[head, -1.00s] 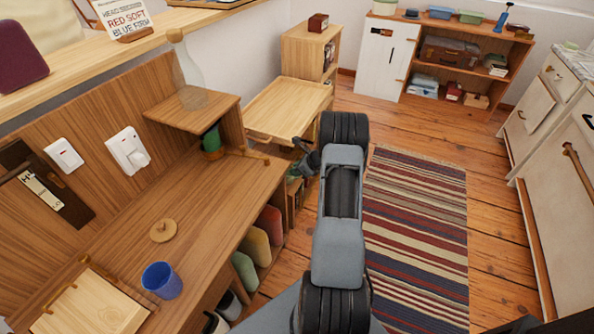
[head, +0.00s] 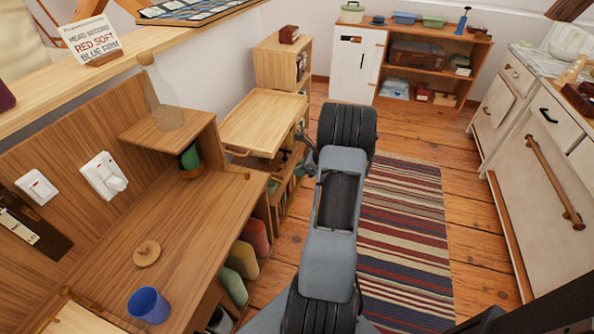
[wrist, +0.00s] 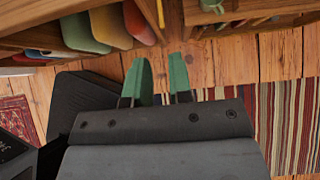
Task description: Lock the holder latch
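I cannot tell for sure which part is the holder latch. A dark wall plate with a pale lettered slider (head: 20,227) is at the left edge of the head view, partly cut off. A small wooden peg-like piece (head: 236,172) sits at the near corner of the raised desk shelf. My gripper (wrist: 160,78) shows two green fingers apart with nothing between them in the wrist view. It hangs over the floor beside the desk's open shelves. In the head view my arm mostly hides it.
The wooden desk (head: 185,225) carries a blue cup (head: 148,306) and a round wooden lid (head: 147,254). A glass bottle (head: 160,95) stands on the raised shelf. A striped rug (head: 400,230) covers open floor. A white cabinet with a long wooden handle (head: 555,180) stands at right.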

